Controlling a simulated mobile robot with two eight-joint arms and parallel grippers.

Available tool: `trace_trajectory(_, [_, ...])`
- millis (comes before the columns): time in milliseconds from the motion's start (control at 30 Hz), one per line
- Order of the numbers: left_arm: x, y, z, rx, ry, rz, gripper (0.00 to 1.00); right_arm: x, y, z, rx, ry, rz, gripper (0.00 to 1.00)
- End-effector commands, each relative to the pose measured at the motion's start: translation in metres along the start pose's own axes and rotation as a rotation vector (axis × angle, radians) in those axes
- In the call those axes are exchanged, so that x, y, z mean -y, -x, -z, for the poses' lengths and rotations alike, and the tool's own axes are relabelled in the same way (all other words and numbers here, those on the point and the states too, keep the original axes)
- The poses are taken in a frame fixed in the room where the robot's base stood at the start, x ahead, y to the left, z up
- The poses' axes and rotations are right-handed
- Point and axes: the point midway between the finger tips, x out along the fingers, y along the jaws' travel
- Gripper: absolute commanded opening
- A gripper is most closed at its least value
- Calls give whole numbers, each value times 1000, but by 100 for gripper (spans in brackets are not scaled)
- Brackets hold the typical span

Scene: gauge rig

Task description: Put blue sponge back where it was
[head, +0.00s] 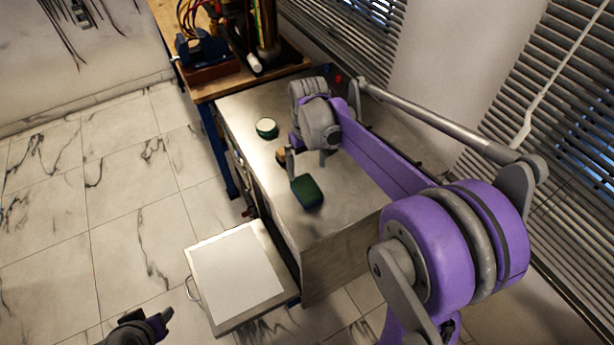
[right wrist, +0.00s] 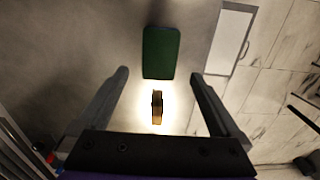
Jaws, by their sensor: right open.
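A flat, rounded block like a sponge (head: 307,191) lies on the metal cabinet top (head: 250,105). Its top looks dark green, with a bluish edge; no plainly blue sponge shows. It also shows as a green rectangle in the right wrist view (right wrist: 161,52), just ahead of my right fingertips. My right gripper (head: 291,163) is open and empty over the cabinet; in its wrist view the fingers (right wrist: 160,76) are spread wide. A small brown object (head: 281,155) is between and below the fingers in the wrist view (right wrist: 157,107). My left gripper (head: 156,325) is low at the bottom left, its opening unclear.
A round green tin with a pale top (head: 266,127) stands farther back on the cabinet. A pulled-out drawer or tray with a white surface (head: 235,270) is at the cabinet's front. A wooden bench (head: 220,85) with equipment adjoins behind. Window blinds (head: 345,35) stand at right.

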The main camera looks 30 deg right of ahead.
Motion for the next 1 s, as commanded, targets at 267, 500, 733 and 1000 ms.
trace_trajectory(267, [0, 2, 2, -2, 0, 0, 50, 2, 29, -3, -6, 0, -1, 100])
trace_trajectory(500, [0, 2, 2, -2, 0, 0, 50, 33, 34, -52, -129, 7, -22, 100])
trace_trajectory(733, [0, 2, 2, -2, 0, 0, 50, 68, 16, -124, -324, 14, -28, 100])
trace_trajectory(1000, [0, 2, 2, -2, 0, 0, 50, 86, -15, -172, -472, 17, -13, 100])
